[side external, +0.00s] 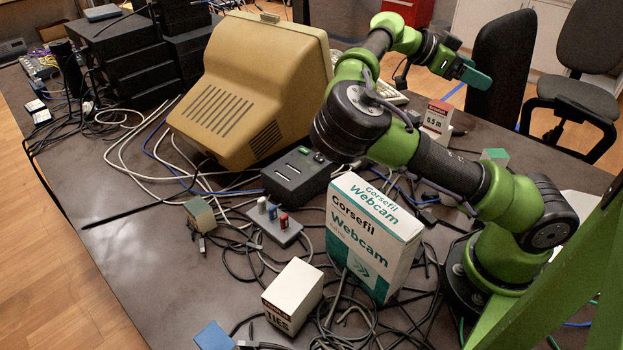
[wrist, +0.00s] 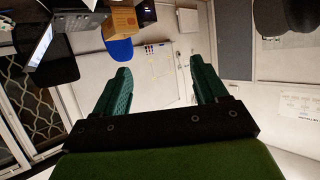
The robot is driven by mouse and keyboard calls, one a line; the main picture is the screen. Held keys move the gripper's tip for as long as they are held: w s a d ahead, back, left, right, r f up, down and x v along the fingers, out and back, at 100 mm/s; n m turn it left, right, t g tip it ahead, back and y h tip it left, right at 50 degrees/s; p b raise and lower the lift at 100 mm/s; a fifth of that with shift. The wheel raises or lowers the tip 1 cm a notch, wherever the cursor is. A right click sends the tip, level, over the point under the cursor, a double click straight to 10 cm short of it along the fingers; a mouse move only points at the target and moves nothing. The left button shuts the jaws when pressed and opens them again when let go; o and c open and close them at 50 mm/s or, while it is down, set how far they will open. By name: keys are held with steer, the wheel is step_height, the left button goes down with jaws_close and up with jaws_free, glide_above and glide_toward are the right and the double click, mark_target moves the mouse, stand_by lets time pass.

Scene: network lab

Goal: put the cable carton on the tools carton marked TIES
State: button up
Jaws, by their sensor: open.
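The tools carton (side external: 290,297), a small pale box with TIES on its front, stands on the table near the front edge in the side view. Its top is bare. A small carton with a red top and "0.5 m" on its white face, which looks like the cable carton (side external: 437,119), stands on the table at the right, behind my arm. My gripper (side external: 474,74) is raised beyond and above the cable carton, apart from it. In the wrist view my gripper (wrist: 156,80) has its two green fingers apart with nothing between them. Neither carton can be made out there.
A tall Gorsefil Webcam box (side external: 365,235) stands between the two cartons, beside my arm. A beige monitor (side external: 245,85), a black box (side external: 295,176) and a grey block with coloured plugs (side external: 270,222) are nearby. Loose cables surround the TIES carton. A blue block (side external: 213,336) lies to its left.

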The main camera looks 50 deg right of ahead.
glide_toward(501, 157)
steer(key=d+f, duration=0.1)
steer(key=s+d+f, duration=0.1)
steer(key=d, duration=0.1)
steer(key=s+d+f, duration=0.1)
steer(key=d, duration=0.1)
steer(key=shift+s, duration=0.15)
steer(key=shift+x, duration=3.05)
steer(key=shift+s+a, duration=0.1)
steer(key=shift+s, duration=0.05)
steer(key=c, duration=1.2)
